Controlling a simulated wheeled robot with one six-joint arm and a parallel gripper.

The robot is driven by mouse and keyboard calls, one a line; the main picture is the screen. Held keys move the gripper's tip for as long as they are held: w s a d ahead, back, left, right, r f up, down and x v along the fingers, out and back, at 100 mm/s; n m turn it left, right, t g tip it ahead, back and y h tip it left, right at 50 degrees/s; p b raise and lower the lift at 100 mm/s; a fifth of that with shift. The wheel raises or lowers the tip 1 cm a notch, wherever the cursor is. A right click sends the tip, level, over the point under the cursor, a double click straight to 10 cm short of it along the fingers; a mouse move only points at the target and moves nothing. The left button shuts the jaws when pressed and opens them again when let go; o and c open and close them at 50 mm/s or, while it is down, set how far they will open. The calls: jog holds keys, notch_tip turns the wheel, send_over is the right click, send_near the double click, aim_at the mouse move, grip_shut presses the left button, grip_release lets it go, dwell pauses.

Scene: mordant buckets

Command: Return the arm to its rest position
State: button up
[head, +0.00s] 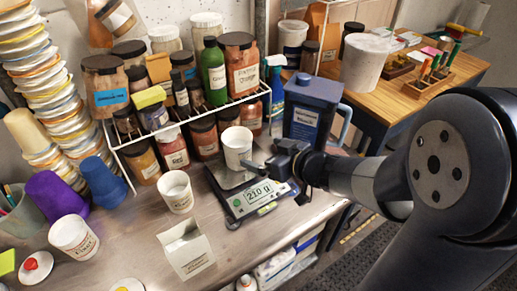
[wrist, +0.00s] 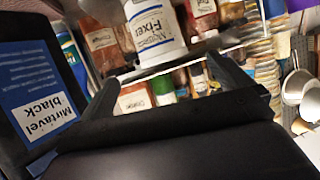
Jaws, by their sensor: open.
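My gripper (head: 258,168) is at the scale, its fingers reaching left towards a white cup (head: 237,147). In the wrist view my gripper (wrist: 163,80) has its two dark fingers spread wide. A white cup labelled "Fixer" (wrist: 155,28) shows beyond and between them, upside down in that picture. I cannot tell whether a finger touches the cup. The cup stands on the scale (head: 245,192), whose display reads about 210 g. My arm (head: 355,178) stretches in from the right, low over the bench's right part.
A dark blue jug (head: 310,112) stands just behind my gripper; it fills the left of the wrist view (wrist: 35,85). A wire rack (head: 190,119) of jars is behind the scale. Another white cup (head: 175,191) and a cream box (head: 186,249) stand left. The front bench is partly clear.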

aim_at(228, 133)
dwell(0.3)
jog(key=x, duration=0.8)
jog(key=b+x, duration=0.1)
jog(key=x, duration=0.3)
jog(key=shift+f, duration=0.3)
notch_tip(228, 133, up, 3)
jog(key=shift+d+r+p, duration=0.1)
jog(key=shift+p, duration=0.25)
jog(key=shift+r, duration=0.55)
jog(key=shift+f, duration=0.1)
